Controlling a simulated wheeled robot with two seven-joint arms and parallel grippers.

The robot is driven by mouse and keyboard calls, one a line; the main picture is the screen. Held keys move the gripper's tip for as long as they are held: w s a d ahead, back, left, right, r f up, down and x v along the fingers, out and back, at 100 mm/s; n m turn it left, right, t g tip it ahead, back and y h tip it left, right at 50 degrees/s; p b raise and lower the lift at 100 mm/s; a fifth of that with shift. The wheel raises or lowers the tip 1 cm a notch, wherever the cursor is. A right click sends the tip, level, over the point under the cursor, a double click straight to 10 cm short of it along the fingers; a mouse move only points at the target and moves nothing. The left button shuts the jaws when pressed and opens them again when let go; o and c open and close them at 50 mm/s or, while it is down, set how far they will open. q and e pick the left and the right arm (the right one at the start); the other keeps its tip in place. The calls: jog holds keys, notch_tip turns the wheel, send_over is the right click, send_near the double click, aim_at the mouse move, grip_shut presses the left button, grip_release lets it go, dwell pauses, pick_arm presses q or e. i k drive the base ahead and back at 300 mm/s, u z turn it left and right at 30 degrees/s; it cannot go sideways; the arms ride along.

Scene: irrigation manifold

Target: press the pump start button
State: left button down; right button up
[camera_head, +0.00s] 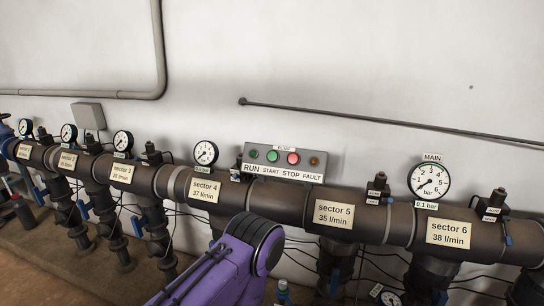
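The grey pump panel (236,160) is on the wall behind the main pipe, in the middle of the head view. Its labels read RUN, START, STOP and FAULT, from left to right. The green start button (272,156) is second from the left, between the green run lamp (253,154) and the red stop button (293,158). A dim amber fault lamp (314,161) is at the right end. Part of my purple arm rises from the bottom edge, below the panel in the picture. Neither gripper shows, and nothing covers the buttons.
A thick dark pipe (285,201) with sector labels runs across below the panel. Dial gauges (205,153), valves and thin cables line it. The main gauge (429,181) stands to the right. A thin rod (390,121) crosses the wall above the panel.

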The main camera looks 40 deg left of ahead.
aim_at(273, 155)
jog(key=u, duration=0.05)
jog(key=k, duration=0.15)
jog(key=u, duration=0.6)
jog(key=i, duration=0.5)
